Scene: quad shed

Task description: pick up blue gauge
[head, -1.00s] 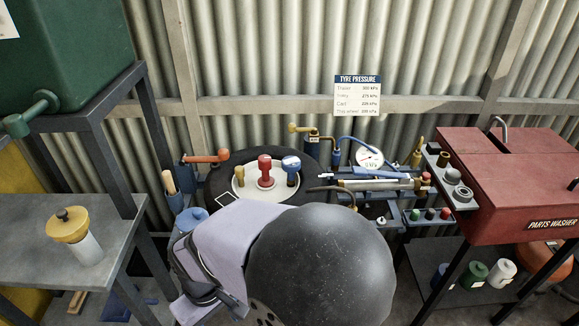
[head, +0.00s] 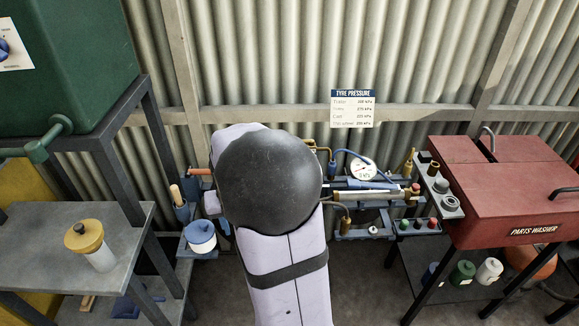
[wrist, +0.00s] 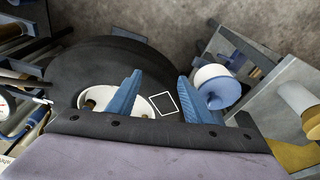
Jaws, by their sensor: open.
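My gripper (wrist: 159,75) is open and empty, its two blue fingers over the black tyre (wrist: 75,75) in the wrist view. The white round dish (wrist: 118,125) on the tyre is partly behind the left finger. A small brass piece (wrist: 91,103) shows on it. I cannot make out the blue gauge in either view now; my arm covers the dish in the head view, and the finger and gripper body cover part of it in the wrist view. A white-outlined square (wrist: 163,104) lies between the fingers on the tyre.
A bench with a dial gauge (head: 362,168) and tools is right of my arm. The red parts washer (head: 500,190) stands farther right.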

